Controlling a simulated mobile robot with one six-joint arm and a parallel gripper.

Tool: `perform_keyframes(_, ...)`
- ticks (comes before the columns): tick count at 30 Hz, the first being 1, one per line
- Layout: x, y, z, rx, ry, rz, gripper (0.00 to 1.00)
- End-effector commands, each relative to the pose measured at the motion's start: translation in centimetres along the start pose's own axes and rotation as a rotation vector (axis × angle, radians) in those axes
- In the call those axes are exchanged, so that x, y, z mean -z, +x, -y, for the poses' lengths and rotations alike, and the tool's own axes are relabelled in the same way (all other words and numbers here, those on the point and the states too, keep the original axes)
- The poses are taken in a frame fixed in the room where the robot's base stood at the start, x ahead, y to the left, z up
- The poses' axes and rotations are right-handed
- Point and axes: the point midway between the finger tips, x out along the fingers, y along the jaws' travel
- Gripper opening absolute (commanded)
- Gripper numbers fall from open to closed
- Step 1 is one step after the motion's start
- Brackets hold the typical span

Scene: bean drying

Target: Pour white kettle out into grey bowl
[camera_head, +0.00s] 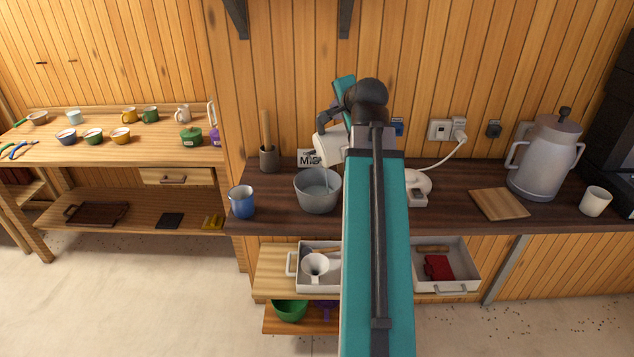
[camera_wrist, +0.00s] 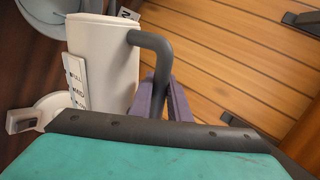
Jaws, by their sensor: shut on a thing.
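The white kettle (camera_head: 329,148) is off the counter, above and just behind the grey bowl (camera_head: 318,204), partly hidden by my arm. It looks tilted toward the left. In the wrist view the kettle (camera_wrist: 108,52) shows its pale body, a printed level strip and a dark grey handle (camera_wrist: 155,45). The purple fingers of my gripper (camera_wrist: 165,97) are shut on that handle. The grey bowl stands upright on the dark counter; its edge also shows in the wrist view (camera_wrist: 42,18).
A white corded base (camera_head: 418,183) sits right of the bowl. A blue cup (camera_head: 241,203) and a pestle holder (camera_head: 269,158) stand left. A wooden board (camera_head: 499,204), large grey urn (camera_head: 545,160) and white cup (camera_head: 595,201) are right. Open drawers (camera_head: 446,287) jut out below.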

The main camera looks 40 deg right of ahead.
Motion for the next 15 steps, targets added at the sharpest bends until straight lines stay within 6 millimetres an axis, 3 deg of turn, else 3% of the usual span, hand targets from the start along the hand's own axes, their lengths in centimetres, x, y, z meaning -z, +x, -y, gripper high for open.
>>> perform_keyframes(15,-1.1,-0.2,0.5,0.016,-0.077,-0.003,0.00)
